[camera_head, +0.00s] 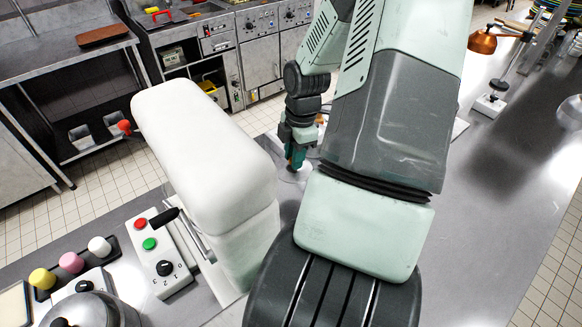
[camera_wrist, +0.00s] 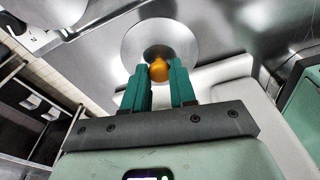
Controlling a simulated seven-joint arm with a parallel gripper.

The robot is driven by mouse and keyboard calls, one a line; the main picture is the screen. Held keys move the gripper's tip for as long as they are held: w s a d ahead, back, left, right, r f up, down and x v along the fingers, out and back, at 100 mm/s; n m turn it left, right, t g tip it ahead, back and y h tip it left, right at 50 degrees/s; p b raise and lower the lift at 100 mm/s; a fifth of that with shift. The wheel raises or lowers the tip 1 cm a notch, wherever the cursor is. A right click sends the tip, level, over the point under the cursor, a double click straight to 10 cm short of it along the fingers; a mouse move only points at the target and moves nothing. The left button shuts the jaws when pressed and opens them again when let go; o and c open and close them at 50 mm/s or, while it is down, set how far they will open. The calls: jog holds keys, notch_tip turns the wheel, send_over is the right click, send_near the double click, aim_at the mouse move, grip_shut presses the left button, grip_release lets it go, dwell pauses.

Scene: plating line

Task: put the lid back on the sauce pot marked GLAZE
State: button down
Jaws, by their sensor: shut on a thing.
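My gripper (camera_head: 295,162) hangs beyond my arm in the head view, pointing down. In the wrist view my gripper (camera_wrist: 159,70) has its teal fingers shut on the orange knob of a round silver lid (camera_wrist: 137,39). The lid's disc lies beyond the fingertips. In the head view a pale part of the lid (camera_head: 287,174) shows just below the fingers, over the grey worktop. I cannot tell whether it touches anything underneath. I see no GLAZE marking in either view, and the pot marked so cannot be made out; my arm hides much of the worktop.
A large white rounded housing (camera_head: 205,135) stands close left of my gripper. A control box (camera_head: 160,255) with red and green buttons, coloured knobs in a tray (camera_head: 36,292) and a rounded metal vessel (camera_head: 92,310) are at lower left.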

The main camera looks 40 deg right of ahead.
jog(key=s+d+r, duration=0.3)
jog(key=d+r, duration=0.1)
jog(key=d, duration=0.2)
jog(key=s+d+r, duration=0.3)
jog(key=d+r, duration=0.1)
jog(key=d, duration=0.2)
jog(key=shift+w+d+f, duration=0.1)
jog(key=shift+d+f, duration=0.05)
jog(key=shift+f, duration=1.45)
jog(key=shift+d+f, duration=0.1)
jog(key=shift+f, duration=1.5)
jog(key=shift+f, duration=0.2)
jog(key=shift+c, duration=1.8)
grip_release()
jog(key=shift+r, duration=0.1)
notch_tip(320, 180, up, 7)
